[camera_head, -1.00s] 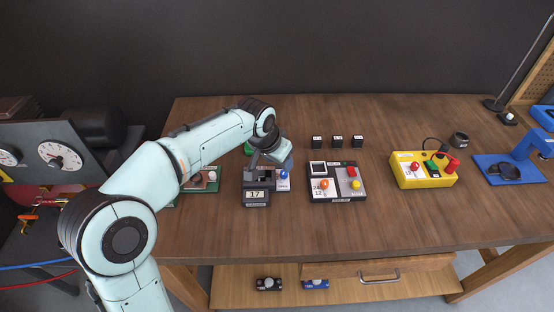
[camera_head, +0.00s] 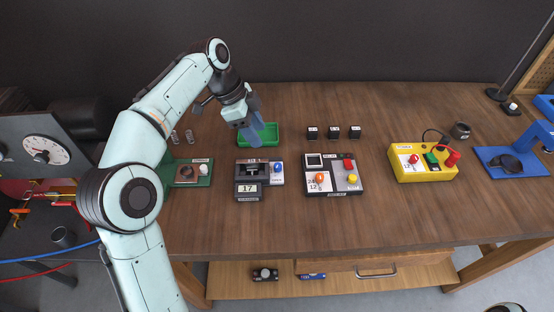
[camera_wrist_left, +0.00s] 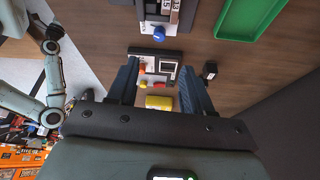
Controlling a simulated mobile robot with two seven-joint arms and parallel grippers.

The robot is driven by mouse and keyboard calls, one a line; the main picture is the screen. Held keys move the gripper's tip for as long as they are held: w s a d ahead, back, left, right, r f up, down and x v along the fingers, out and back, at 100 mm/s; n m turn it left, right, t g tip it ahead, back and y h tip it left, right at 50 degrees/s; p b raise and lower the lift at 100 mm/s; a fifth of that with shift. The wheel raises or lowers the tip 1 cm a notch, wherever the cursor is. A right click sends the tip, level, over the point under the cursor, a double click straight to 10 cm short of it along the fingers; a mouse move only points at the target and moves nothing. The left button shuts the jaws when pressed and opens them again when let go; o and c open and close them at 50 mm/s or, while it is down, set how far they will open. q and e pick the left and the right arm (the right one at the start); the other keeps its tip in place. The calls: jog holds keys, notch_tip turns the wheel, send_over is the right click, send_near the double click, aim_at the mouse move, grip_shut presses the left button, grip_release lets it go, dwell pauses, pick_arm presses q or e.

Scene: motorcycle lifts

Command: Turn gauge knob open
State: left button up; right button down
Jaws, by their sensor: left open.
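A gauge panel with a round white dial (camera_head: 40,148) stands at the far left, beyond the table's left edge. A red fitting with an orange handle (camera_head: 20,211) sits below it. A dark device reading 17 (camera_head: 249,189) stands on the table, with a blue knob (camera_head: 278,168) on a pale box at its right. The blue knob also shows in the left wrist view (camera_wrist_left: 159,34). I cannot tell which knob is the gauge's. My left gripper (camera_head: 256,138) is open and empty over the green tray (camera_head: 269,127), behind the device. My right gripper is not seen.
A two-part panel with coloured buttons (camera_head: 333,190), a yellow button box (camera_head: 423,172) and a blue stand (camera_head: 510,160) are to the right. Several small black blocks (camera_head: 333,132) lie at the back. A green board (camera_head: 188,174) is at the left. The table's front is clear.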

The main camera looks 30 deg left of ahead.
aim_at(277, 165)
pick_arm(q)
jog(key=b+x, duration=0.2)
jog(key=x, duration=1.1)
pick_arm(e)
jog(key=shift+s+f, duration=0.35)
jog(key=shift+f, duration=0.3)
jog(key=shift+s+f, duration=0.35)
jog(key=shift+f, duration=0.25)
